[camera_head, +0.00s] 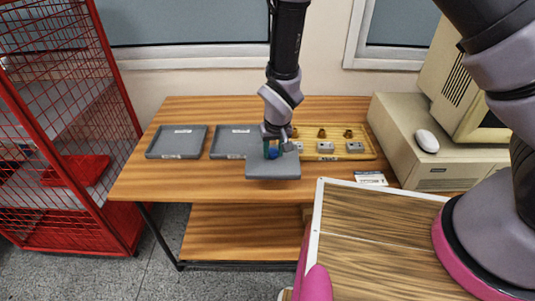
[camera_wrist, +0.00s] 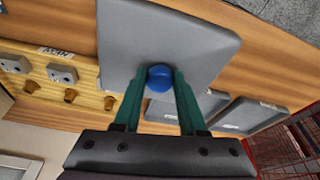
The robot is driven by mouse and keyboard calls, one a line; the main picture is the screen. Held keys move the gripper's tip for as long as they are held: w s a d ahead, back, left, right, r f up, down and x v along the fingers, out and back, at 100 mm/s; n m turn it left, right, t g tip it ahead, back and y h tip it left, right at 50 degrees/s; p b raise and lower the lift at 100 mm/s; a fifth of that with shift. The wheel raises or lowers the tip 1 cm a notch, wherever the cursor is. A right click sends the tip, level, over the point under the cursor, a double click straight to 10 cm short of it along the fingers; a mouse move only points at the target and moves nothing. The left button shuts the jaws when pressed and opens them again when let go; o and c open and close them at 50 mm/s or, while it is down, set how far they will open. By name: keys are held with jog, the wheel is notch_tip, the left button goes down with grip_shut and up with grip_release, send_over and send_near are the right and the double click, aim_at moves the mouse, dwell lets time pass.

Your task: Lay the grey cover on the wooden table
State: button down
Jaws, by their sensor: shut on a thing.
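The grey cover (camera_head: 273,170) is a flat square plate with a blue knob (camera_wrist: 160,77). My gripper (camera_head: 272,150) is shut on the knob; in the wrist view its two green fingers (camera_wrist: 160,85) stand on either side of it. The cover looks level, over the front middle of the wooden table (camera_head: 200,180). In the head view it hides the front right part of a grey tray. I cannot tell whether its underside touches the table.
Two shallow grey trays, one left (camera_head: 177,141) and one middle (camera_head: 228,130), lie on the table. A wooden fixture board (camera_head: 350,155) with metal blocks and brass parts is at the right. Beyond are a beige computer (camera_head: 450,160) and mouse (camera_head: 427,141). A red cage (camera_head: 110,80) stands left.

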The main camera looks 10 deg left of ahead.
aim_at(273, 167)
jog(key=shift+f, duration=3.4)
jog(key=shift+f, duration=0.15)
jog(key=shift+c, duration=2.3)
grip_release()
